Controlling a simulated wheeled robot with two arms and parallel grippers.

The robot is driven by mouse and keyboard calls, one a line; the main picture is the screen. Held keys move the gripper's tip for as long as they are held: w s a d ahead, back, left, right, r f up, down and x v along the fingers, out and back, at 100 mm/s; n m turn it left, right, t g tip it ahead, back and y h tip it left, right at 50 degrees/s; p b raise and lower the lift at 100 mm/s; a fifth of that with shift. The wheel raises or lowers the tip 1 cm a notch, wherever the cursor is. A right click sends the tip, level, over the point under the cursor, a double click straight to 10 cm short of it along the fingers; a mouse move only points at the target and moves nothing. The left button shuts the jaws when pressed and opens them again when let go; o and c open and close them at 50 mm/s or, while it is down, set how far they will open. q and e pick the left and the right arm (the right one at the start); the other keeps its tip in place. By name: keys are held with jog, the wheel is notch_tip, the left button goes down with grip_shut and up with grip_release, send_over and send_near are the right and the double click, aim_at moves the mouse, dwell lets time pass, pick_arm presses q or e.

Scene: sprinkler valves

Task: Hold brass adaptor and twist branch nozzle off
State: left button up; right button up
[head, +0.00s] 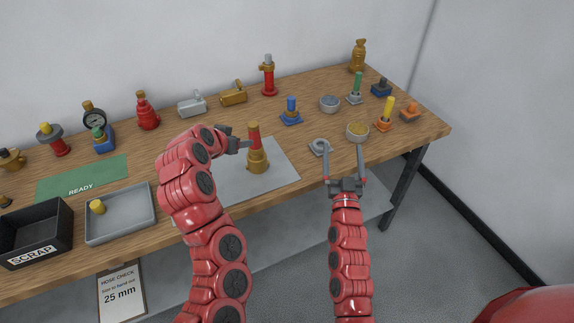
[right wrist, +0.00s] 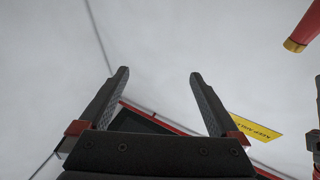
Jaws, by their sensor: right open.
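The brass adaptor (head: 257,161) stands upright on a pale grey mat on the bench. The red branch nozzle (head: 254,139) with a brass tip rises from its top. My left gripper (head: 246,145) is at the left side of this pair, near where red meets brass; whether its fingers are closed around it is unclear. My right gripper (head: 344,150) is open and empty, to the right of the mat near the bench's front edge. In the right wrist view its fingers (right wrist: 160,76) are apart with nothing between, and a red piece with a brass end (right wrist: 305,30) shows at upper right.
A grey tray (head: 120,226), the black SCRAP bin (head: 37,231) and the green READY mat (head: 82,180) are at left. Several valves and fittings line the back. The mat's right part is clear.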

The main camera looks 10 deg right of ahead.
jog(key=w+a+f+n+g+y, duration=0.2)
jog(key=w+a+y, duration=0.1)
jog(key=w, duration=0.1)
jog(key=n+g+y, duration=0.7)
jog(key=g+y, duration=0.1)
send_near(260, 154)
jog(key=x, duration=1.3)
jog(key=shift+w+f, duration=0.15)
jog(key=shift+w, duration=0.05)
grip_shut()
jog(key=c, duration=0.6)
grip_release()
jog(key=c, duration=0.8)
